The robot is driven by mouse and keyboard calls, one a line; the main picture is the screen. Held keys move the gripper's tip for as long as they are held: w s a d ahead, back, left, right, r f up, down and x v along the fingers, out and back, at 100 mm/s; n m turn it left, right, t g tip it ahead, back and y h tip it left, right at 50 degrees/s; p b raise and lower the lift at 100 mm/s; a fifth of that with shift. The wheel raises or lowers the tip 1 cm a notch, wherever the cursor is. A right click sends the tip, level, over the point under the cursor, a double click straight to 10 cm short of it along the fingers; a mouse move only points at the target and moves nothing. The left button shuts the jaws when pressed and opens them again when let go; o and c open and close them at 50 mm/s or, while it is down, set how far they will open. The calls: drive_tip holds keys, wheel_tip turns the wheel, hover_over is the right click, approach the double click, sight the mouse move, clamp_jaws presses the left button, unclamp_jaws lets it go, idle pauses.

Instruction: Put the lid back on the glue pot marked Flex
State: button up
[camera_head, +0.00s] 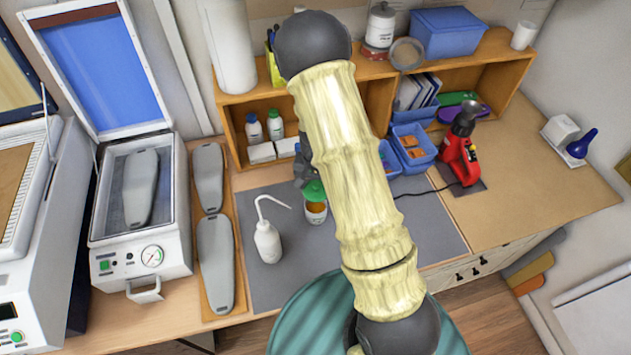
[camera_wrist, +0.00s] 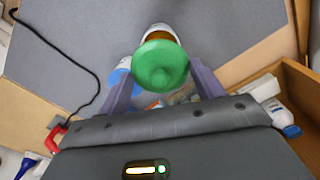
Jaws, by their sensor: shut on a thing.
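My gripper (camera_wrist: 162,78) is shut on a green lid (camera_wrist: 160,66), with one finger on either side of it. In the head view the green lid (camera_head: 314,190) is at the dark gripper tip (camera_head: 304,172), partly behind my arm. A small white pot (camera_head: 316,214) with an orange-brown area near its top stands upright on the grey mat (camera_head: 285,290), right below the lid. In the wrist view the pot (camera_wrist: 160,33) shows just past the lid. I cannot tell whether lid and pot touch. No marking on the pot is readable.
A white squeeze bottle (camera_head: 267,242) stands left of the pot. A blue-lidded container (camera_wrist: 120,73) is close to one finger in the wrist view. A wooden shelf (camera_head: 237,110) with bottles is behind, and blue bins (camera_head: 412,150) and a red tool (camera_head: 459,155) are to the right.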

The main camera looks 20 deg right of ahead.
drive_tip(key=shift+f, duration=0.1)
drive_tip(key=shift+f+b, duration=2.55)
drive_tip(key=shift+f, duration=0.65)
drive_tip(key=shift+f, duration=0.1)
drive_tip(key=o, duration=1.2)
drive_tip(key=shift+r+p, duration=2.65)
drive_tip(key=shift+r, duration=0.9)
